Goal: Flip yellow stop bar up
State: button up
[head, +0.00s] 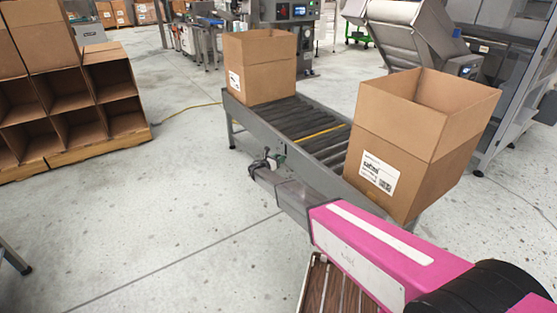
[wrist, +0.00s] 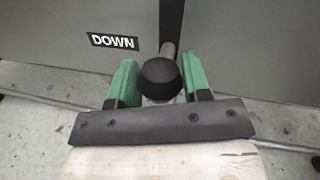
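The yellow stop bar (head: 322,133) lies low between the dark rollers of the conveyor, at about their level, in the head view. My gripper (head: 264,164) is at the conveyor's near side. In the wrist view, its green fingers (wrist: 161,82) stand on either side of a round black knob (wrist: 161,79), with no clear gap, so it looks shut on the knob. The knob sits on a short metal rod (wrist: 168,48) in front of the grey side frame. A "DOWN" label (wrist: 113,41) is on the frame to the left of the rod.
A shelf of cardboard bins (head: 75,95) stands at the left.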

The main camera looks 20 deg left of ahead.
notch_tip(320, 180, up, 7)
jog(key=shift+f, duration=0.15)
jog(key=o, duration=1.3)
jog(key=shift+c, duration=0.2)
jog(key=shift+s+a+f, duration=0.1)
jog(key=shift+s, duration=0.05)
jog(key=v, duration=1)
jog(key=shift+s, duration=0.25)
jog(key=shift+a, duration=0.15)
